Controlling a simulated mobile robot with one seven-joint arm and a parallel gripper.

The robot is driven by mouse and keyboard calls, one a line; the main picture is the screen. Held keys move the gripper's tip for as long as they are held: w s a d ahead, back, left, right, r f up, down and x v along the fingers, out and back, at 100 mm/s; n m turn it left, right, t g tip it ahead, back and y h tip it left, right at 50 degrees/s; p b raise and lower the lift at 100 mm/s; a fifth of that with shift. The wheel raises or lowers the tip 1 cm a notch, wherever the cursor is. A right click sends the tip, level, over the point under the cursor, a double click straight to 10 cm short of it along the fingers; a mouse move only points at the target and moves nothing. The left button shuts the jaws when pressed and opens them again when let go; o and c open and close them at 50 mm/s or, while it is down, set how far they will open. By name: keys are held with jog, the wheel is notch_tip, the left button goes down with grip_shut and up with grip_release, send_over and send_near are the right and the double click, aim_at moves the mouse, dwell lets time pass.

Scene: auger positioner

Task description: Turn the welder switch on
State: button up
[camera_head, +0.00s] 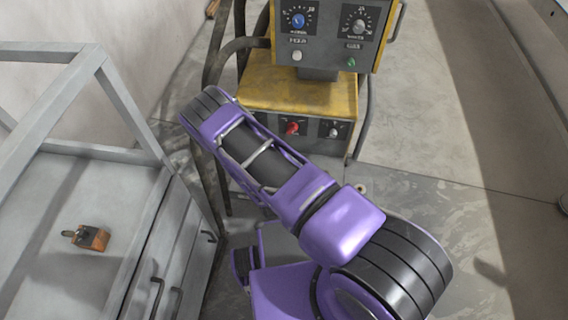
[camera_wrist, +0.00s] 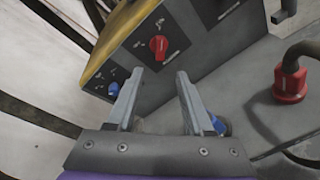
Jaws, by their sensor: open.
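The welder (camera_head: 300,88) is a yellow machine with a dark front panel, beyond my arm in the head view. A red rotary switch (camera_head: 292,127) sits on its lower panel, with a smaller dark knob (camera_head: 333,132) to its right. In the wrist view the red switch (camera_wrist: 159,47) shows on the tilted grey panel, just above the gap between my fingertips. My gripper (camera_wrist: 160,73) is open and empty, its fingers pointing toward the panel. I cannot tell how far the fingertips are from the switch. In the head view my gripper is hidden behind my arm.
An upper control box (camera_head: 328,35) with blue and grey dials stands over the yellow body. A red connector (camera_wrist: 290,83) with a cable is at right in the wrist view. A grey metal bench (camera_head: 140,180) with a brown tool (camera_head: 90,237) stands left.

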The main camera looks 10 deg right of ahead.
jog(key=v, duration=0.6)
dwell(0.4)
